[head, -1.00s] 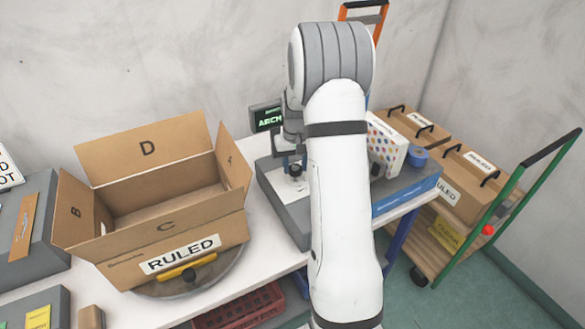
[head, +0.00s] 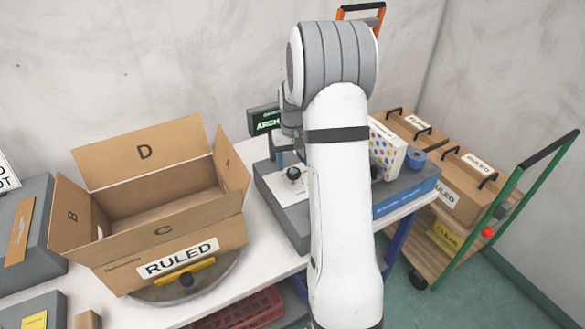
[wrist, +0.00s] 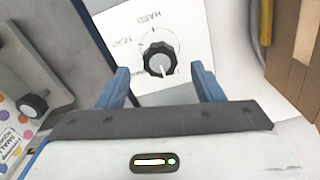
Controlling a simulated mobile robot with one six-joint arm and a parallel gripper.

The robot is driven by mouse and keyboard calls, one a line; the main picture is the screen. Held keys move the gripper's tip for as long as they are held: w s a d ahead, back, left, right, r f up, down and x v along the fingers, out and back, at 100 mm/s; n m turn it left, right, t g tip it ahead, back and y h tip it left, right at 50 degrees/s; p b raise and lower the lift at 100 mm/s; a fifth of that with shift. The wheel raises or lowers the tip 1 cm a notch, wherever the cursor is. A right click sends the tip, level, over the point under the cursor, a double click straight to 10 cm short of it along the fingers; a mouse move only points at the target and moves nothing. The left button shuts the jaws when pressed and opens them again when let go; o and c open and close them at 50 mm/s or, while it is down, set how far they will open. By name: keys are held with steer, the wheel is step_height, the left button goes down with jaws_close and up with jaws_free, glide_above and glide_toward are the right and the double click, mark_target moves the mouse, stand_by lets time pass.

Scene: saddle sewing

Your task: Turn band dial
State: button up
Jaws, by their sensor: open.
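The band dial (wrist: 160,60) is a round black knob with a pale pointer line, on a white plate (wrist: 185,20) with printed marks, one reading HARD. The pointer aims toward the bottom of the wrist view. The dial also shows in the head view (head: 293,173), on the grey housing left of my arm. My gripper (wrist: 160,77) is open and empty. Its two blue fingers are spread to the left and right of the dial in the wrist view, apart from it. In the head view my arm hides most of the gripper.
A green-lit display (head: 266,121) stands behind the dial. An open cardboard box (head: 165,240) labelled RULED sits left on the table. A dotted box (head: 386,148) and blue tape roll (head: 416,159) are right of my arm. A trolley (head: 430,225) with boxes stands at right.

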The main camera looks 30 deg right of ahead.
mark_target(293, 171)
steer(key=shift+r, duration=2.55)
